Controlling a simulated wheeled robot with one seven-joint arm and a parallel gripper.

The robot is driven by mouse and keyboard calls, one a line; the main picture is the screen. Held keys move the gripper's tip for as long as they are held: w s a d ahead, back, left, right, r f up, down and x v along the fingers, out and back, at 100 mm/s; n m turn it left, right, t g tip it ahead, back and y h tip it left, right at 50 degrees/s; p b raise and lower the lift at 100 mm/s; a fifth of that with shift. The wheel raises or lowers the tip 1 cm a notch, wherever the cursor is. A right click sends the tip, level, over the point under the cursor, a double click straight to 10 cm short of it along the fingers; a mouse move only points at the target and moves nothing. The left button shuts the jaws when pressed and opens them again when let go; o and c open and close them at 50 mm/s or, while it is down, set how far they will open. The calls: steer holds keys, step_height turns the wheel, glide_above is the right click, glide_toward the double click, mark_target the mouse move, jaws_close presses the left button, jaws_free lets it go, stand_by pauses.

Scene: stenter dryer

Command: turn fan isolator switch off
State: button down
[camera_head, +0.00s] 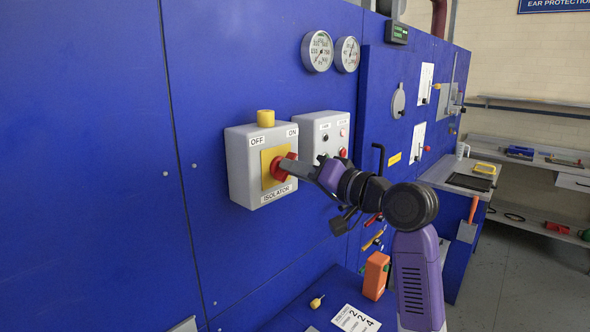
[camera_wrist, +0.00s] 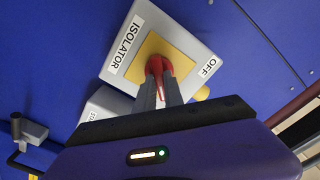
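The isolator switch box (camera_head: 240,178) is grey, fixed on the blue panel, with OFF at upper left, ON at upper right and ISOLATOR below. Its red rotary handle (camera_head: 275,166) sits on a yellow plate (camera_head: 267,178). My gripper (camera_head: 287,165) reaches the handle from the right. In the wrist view the red handle (camera_wrist: 158,68) lies at the tips of my gripper (camera_wrist: 159,82), with the two fingers close together around it. The fingers appear closed on the handle. The fingers hide part of it, so its exact pointing direction is hard to read.
A grey control box (camera_head: 325,130) with small buttons is just right of the isolator. Two round gauges (camera_head: 330,51) are above. A lever handle (camera_head: 378,158) sticks out behind my arm. An orange block (camera_head: 375,276) and a paper card (camera_head: 355,319) lie below. The panel left is clear.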

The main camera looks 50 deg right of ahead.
stand_by(0.4)
steer(key=shift+a+f+n+b, duration=0.1)
steer(key=shift+a+n+b, duration=0.1)
steer(key=shift+n+b, duration=3.6)
steer(key=shift+a+n+b, duration=0.15)
steer(key=shift+n+b, duration=2.25)
steer(key=shift+n, duration=2.8)
steer(key=c, duration=1.5)
jaws_free()
steer(key=shift+o, duration=0.2)
steer(key=shift+s, duration=0.1)
